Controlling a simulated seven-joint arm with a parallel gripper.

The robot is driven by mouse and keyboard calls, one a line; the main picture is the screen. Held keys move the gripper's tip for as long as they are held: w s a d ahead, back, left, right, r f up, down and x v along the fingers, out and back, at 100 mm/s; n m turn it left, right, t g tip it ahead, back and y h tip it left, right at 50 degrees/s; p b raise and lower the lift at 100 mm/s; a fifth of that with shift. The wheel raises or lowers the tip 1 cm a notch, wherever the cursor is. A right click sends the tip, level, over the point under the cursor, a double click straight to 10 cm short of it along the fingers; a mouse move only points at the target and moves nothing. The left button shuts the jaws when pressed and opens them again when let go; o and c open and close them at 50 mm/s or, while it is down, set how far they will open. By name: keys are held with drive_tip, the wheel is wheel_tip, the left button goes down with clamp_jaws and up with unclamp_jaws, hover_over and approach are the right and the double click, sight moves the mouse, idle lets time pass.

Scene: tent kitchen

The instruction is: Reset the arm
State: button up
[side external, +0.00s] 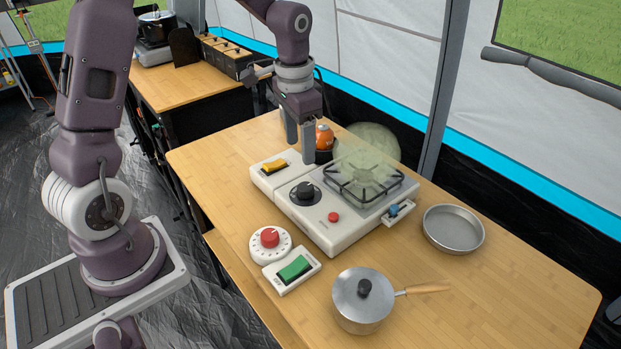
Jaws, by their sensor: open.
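My gripper (299,141) points down over the back left part of the wooden table. Its two grey fingers are apart with nothing seen between them. The fingertips are close to the yellow rocker switch (274,166) and the back left corner of the camping stove (335,228). I cannot tell whether they touch anything. An orange round object (324,138) sits just behind the right finger, partly hidden by it.
A lidded pot (362,302), a round metal pan (453,229), a red dial (270,242) and a green switch (293,268) surround the stove. A translucent pale disc (373,150) shows behind the burner. The table's right front (530,290) is clear.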

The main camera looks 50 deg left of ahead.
drive_tip(key=s+d+r+t, duration=0.2)
drive_tip(key=s+d+r, duration=0.2)
drive_tip(key=s+r, duration=0.5)
drive_tip(key=s+d+r+n+t, duration=0.1)
drive_tip(key=s+d+r, duration=0.1)
drive_tip(key=s, duration=0.4)
drive_tip(key=s+d+r+n+t, duration=0.1)
drive_tip(key=s+d+t, duration=0.1)
drive_tip(key=s, duration=0.5)
drive_tip(key=shift+s+r, duration=0.2)
drive_tip(key=shift+r, duration=0.2)
